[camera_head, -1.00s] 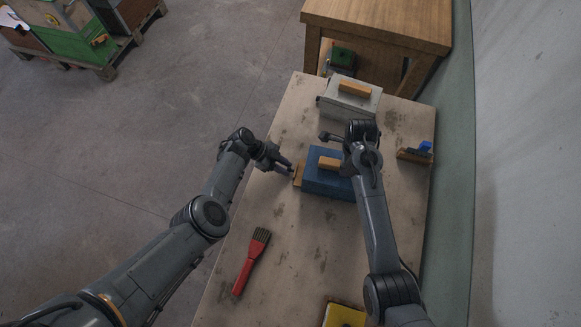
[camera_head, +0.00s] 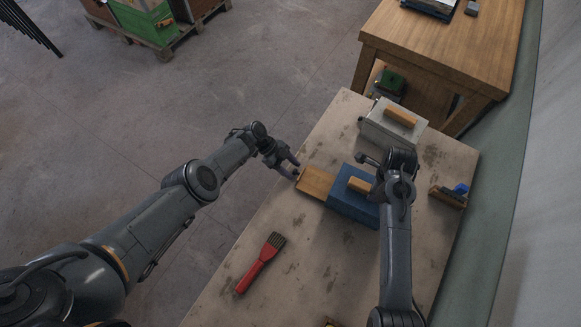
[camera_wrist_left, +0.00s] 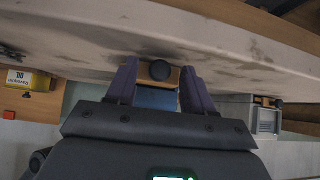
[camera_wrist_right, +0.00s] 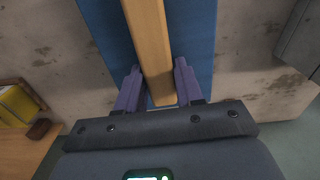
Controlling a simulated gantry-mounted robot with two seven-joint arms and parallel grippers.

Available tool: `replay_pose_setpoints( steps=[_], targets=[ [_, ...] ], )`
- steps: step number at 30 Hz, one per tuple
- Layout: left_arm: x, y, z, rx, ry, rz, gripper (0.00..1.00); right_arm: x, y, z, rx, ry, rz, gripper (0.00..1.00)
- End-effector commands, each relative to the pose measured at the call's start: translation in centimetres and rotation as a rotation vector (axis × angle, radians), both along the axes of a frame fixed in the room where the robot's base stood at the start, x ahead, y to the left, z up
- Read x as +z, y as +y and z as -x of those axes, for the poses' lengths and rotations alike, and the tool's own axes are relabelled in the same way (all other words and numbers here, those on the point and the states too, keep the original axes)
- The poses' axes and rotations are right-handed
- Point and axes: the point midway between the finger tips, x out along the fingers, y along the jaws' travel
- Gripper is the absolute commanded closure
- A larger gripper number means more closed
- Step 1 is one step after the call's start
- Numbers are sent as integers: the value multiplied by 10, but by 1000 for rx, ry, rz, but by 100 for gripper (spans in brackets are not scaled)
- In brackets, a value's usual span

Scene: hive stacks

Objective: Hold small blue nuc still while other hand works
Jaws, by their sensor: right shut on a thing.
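The small blue nuc (camera_head: 346,202) stands on the table, with a wooden bar (camera_head: 360,186) on its top. A wooden drawer-like piece (camera_head: 315,182) sticks out of its left side. My right gripper (camera_wrist_right: 157,82) is shut on the wooden bar, with one finger on each side, in the right wrist view. In the head view my right arm hides part of the nuc. My left gripper (camera_head: 296,170) is open at the outer end of the wooden piece. In the left wrist view a dark round knob (camera_wrist_left: 160,70) on that piece shows between its spread fingers.
A pale grey box (camera_head: 392,124) with a wooden bar stands behind the nuc. A red-handled brush (camera_head: 262,262) lies at the front left of the table. A brush with blue on it (camera_head: 449,196) lies at right. A wooden bench (camera_head: 440,45) stands behind.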

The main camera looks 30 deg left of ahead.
Motion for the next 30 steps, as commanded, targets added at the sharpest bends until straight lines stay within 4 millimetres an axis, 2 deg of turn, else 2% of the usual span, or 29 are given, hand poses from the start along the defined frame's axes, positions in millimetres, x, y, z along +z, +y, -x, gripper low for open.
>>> replay_pose_setpoints(
  steps=[9,17,20,30],
  targets=[
    [0,0,0,-1,0,1,48,0,0,0,-1,-1,0,100],
    [10,11,0,-1,-2,0,48,0,0,0,0,-1,0,100],
    [16,17,1,-2,-1,-2,48,0,0,0,0,-1,0,100],
    [58,58,0,0,-3,-1,48,0,0,0,0,-1,0,100]
  ],
)
